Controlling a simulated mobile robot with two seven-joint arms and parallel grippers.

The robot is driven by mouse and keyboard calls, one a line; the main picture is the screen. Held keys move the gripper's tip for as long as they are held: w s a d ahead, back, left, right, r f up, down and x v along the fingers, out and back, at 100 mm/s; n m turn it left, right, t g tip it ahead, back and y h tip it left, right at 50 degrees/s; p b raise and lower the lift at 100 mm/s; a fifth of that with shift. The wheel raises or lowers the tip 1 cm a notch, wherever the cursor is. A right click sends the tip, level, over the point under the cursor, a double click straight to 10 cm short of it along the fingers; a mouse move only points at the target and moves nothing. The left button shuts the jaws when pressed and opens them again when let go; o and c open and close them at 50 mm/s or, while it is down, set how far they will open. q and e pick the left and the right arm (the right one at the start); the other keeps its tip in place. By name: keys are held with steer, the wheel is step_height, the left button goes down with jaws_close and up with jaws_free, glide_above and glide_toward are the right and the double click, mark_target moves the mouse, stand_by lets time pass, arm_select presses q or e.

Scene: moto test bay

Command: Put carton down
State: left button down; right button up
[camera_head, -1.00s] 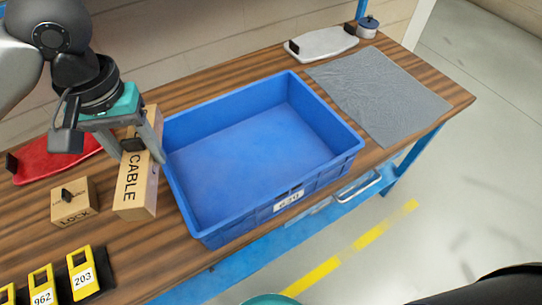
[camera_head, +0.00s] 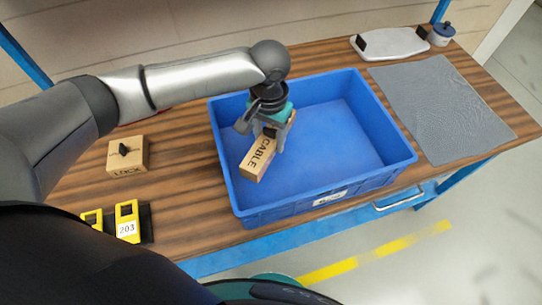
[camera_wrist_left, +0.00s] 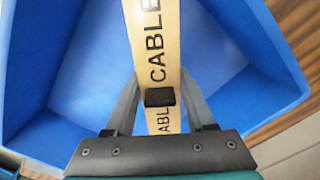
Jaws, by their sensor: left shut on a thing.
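The carton (camera_head: 257,160) is a long tan box marked CABLE. It is inside the outline of the blue crate (camera_head: 233,199), at the crate's left side. My left gripper (camera_head: 272,137) points down and is shut on the carton. In the left wrist view the carton (camera_wrist_left: 155,50) runs between the two fingers (camera_wrist_left: 158,98), with blue crate walls (camera_wrist_left: 270,40) around it. I cannot tell whether the carton touches the crate floor. My right gripper is not in view.
A tan LOCK box (camera_head: 127,156) and yellow numbered tags (camera_head: 127,222) are on the wooden table (camera_head: 185,205) left of the crate. A grey cloth (camera_head: 440,105), a white board (camera_head: 390,43) and a small pot (camera_head: 442,34) are to the right.

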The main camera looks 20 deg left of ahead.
mark_target(269, 130)
arm_select(q)
step_height(269, 130, down, 8)
steer(key=shift+r+b, duration=0.25)
steer(key=shift+b, duration=0.6)
steer(key=shift+c, duration=1.2)
jaws_free()
steer(key=shift+f, duration=0.1)
step_height(269, 130, up, 12)
steer(key=p, duration=0.3)
